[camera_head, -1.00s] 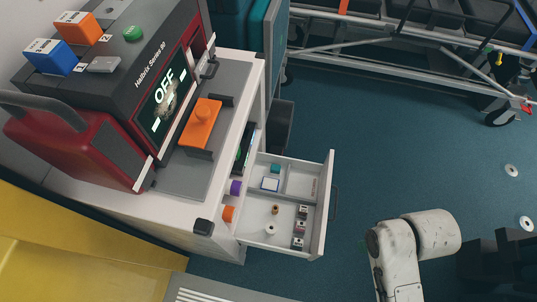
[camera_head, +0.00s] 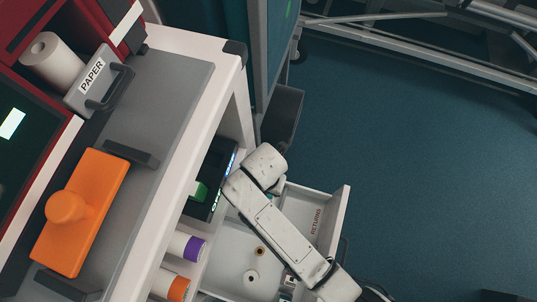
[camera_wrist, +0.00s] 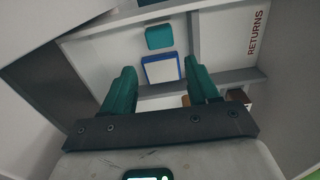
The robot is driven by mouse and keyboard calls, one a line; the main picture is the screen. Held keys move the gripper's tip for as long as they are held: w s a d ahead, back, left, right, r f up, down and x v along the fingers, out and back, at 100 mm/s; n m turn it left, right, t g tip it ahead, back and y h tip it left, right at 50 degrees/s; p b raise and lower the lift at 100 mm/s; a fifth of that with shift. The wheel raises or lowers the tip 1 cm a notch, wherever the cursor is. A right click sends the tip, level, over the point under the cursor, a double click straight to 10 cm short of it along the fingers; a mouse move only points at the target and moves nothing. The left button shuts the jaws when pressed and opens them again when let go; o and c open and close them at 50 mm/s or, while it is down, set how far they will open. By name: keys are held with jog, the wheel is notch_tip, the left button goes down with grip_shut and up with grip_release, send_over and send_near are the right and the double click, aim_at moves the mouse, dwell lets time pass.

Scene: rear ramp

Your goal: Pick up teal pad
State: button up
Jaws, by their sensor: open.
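The teal pad (camera_wrist: 159,37) is a small rounded block lying in a compartment of the open white drawer, just beyond a blue-rimmed white square (camera_wrist: 162,69), in the wrist view. My gripper (camera_wrist: 160,66) has two teal fingers spread apart with nothing held between them. Its fingertips point toward the blue-rimmed square, and the pad lies farther up the picture, between their lines. In the head view my arm reaches over the drawer (camera_head: 335,222) and covers most of that compartment. A sliver of teal shows beside the arm there, but I cannot tell whether it is pad or finger.
Drawer walls and a divider (camera_wrist: 194,30) stand close around the fingers. A RETURNS label (camera_head: 316,222) marks the neighbouring compartment. The cabinet top (camera_head: 195,60) overhangs at left; open floor (camera_head: 430,170) lies at right.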

notch_tip(320, 180, down, 6)
jog(key=shift+r+b, duration=0.25)
jog(key=shift+b, duration=0.7)
jog(key=shift+w+f+b, duration=0.1)
jog(key=shift+f+b, duration=1.25)
jog(key=shift+f, duration=1.35)
jog(key=c, duration=0.7)
jog(key=shift+r, duration=0.15)
